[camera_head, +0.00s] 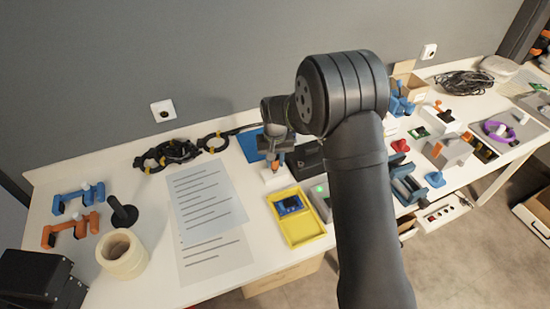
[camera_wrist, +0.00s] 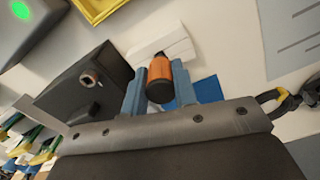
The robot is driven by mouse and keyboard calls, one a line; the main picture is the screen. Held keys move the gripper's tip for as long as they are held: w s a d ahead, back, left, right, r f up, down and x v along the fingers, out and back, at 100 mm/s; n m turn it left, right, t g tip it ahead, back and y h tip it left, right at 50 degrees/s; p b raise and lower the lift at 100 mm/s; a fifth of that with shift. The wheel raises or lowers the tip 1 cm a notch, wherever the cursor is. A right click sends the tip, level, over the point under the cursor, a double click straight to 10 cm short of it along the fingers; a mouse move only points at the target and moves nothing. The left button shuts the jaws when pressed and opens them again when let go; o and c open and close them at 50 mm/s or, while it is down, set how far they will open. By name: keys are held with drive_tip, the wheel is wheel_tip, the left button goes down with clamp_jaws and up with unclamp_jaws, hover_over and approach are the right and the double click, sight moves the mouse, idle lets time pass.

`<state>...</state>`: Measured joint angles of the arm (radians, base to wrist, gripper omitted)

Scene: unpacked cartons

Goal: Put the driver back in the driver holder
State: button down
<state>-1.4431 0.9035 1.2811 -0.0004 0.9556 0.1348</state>
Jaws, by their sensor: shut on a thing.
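The driver (camera_wrist: 160,80) has an orange and black handle and is between the two blue-grey fingers of my gripper (camera_wrist: 159,88), which is shut on it. In the head view my gripper (camera_head: 276,158) is in the middle, with the orange of the driver (camera_head: 276,166) just showing below it. A white block (camera_wrist: 172,42), which looks like the driver holder, lies right beyond the driver in the wrist view. In the head view this block (camera_head: 268,176) is directly under the driver. The driver's shaft is hidden, so I cannot tell whether its tip is in the block.
A black box (camera_wrist: 92,80) with a round knob stands close beside my gripper. A blue sheet (camera_head: 248,146) lies behind the block. A yellow tray (camera_head: 306,236) with a blue part is in front. Papers (camera_head: 206,205) lie to the left, cables (camera_head: 165,153) behind them.

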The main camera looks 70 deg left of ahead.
drive_tip(key=shift+f, duration=0.45)
drive_tip(key=c, duration=1.1)
unclamp_jaws()
wheel_tip(320, 180, up, 18)
drive_tip(key=shift+f, duration=0.25)
wheel_tip(320, 180, down, 18)
drive_tip(key=shift+r, duration=0.55)
